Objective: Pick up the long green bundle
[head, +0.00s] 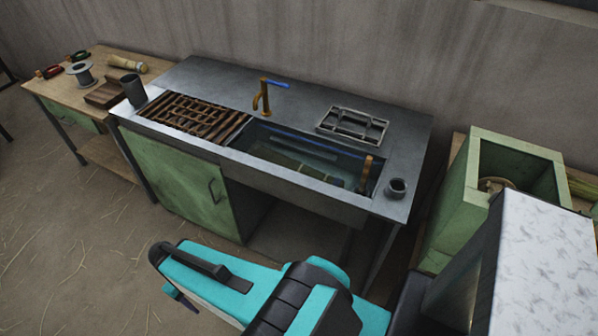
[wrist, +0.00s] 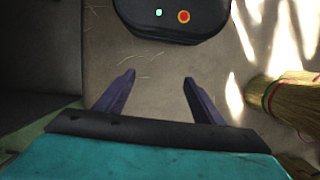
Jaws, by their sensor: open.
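A yellow-green bundle (head: 582,188) shows in part at the right edge of the head view, behind the green box; its far end is cut off, and I cannot tell its full length. My gripper (wrist: 159,77) is open and empty in the wrist view, its two purple fingers apart above the floor. In the head view my arm is in the foreground and one finger (head: 183,299) shows at the lower left of it, well away from the bundle. Pale bundle-like shapes (head: 300,168) lie in the sink's water, dim and hard to tell.
A metal sink bench (head: 200,80) with a brass tap stands against the wall. A wooden table (head: 48,88) with tools is at left. An open green box (head: 458,205) and a white-topped block (head: 545,255) stand at right. A straw broom head (wrist: 290,98) lies right of my fingers.

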